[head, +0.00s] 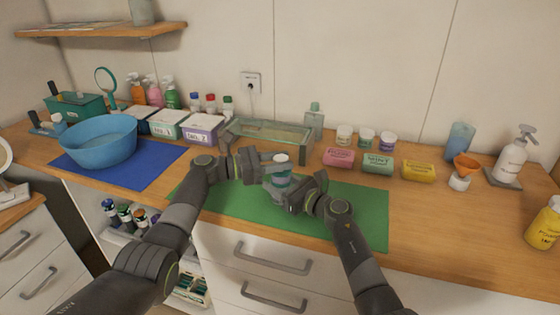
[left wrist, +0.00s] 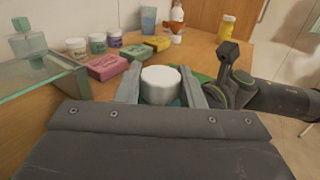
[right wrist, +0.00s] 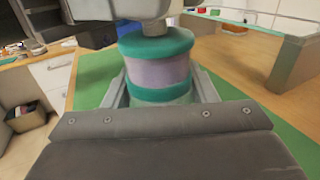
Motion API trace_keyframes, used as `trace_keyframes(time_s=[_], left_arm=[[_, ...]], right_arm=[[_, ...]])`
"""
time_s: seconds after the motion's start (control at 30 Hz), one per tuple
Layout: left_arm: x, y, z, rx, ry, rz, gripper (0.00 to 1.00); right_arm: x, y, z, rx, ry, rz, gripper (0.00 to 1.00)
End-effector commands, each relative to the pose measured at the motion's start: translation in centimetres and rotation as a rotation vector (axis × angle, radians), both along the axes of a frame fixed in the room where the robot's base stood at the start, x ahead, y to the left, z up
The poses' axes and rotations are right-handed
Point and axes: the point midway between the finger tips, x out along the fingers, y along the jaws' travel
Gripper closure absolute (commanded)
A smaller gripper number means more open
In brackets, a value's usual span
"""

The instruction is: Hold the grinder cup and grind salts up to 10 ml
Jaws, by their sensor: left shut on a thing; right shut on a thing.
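The grinder (head: 281,176) stands upright over the green mat (head: 350,212), between my two grippers. It has a white top and a translucent, pale purple cup with teal bands. My left gripper (head: 276,164) is shut on its upper part; the white top (left wrist: 160,85) sits between the fingers in the left wrist view. My right gripper (head: 283,192) is shut on the lower cup; in the right wrist view the cup (right wrist: 160,72) sits between its fingers, with my left gripper above. The salt level and any ml marks cannot be read.
A glass tray (head: 262,140) stands just behind the grinder. Pink (head: 339,158), green (head: 378,163) and yellow (head: 418,170) soap bars and several small jars lie to the right. A blue bowl (head: 97,137) is on a blue mat at left. The green mat's right part is clear.

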Motion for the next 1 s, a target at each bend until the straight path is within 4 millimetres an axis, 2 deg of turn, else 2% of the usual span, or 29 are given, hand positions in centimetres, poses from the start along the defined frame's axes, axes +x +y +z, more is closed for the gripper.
trace_keyframes(time_s=[0.37,0.4,0.57,0.87,1.0], left_arm=[[0.0,0.2,-0.3,0.003,0.006,0.002,0.88],[0.0,0.2,-0.3,0.003,0.006,0.002,0.62],[0.0,0.1,-0.2,0.001,0.004,0.001,0.43],[0.0,0.2,-0.1,0.0,0.002,-0.001,0.43],[-0.3,1.6,-0.1,0.0,0.001,0.001,0.43]], right_arm=[[0.0,0.1,0.2,0.004,-0.001,0.002,0.75],[0.0,0.1,0.2,0.004,-0.001,0.002,0.75],[0.0,0.1,0.2,0.004,-0.001,0.001,0.75],[0.0,0.0,0.1,0.003,0.0,0.0,0.75],[0.0,0.0,0.1,0.003,0.0,0.0,0.75]])
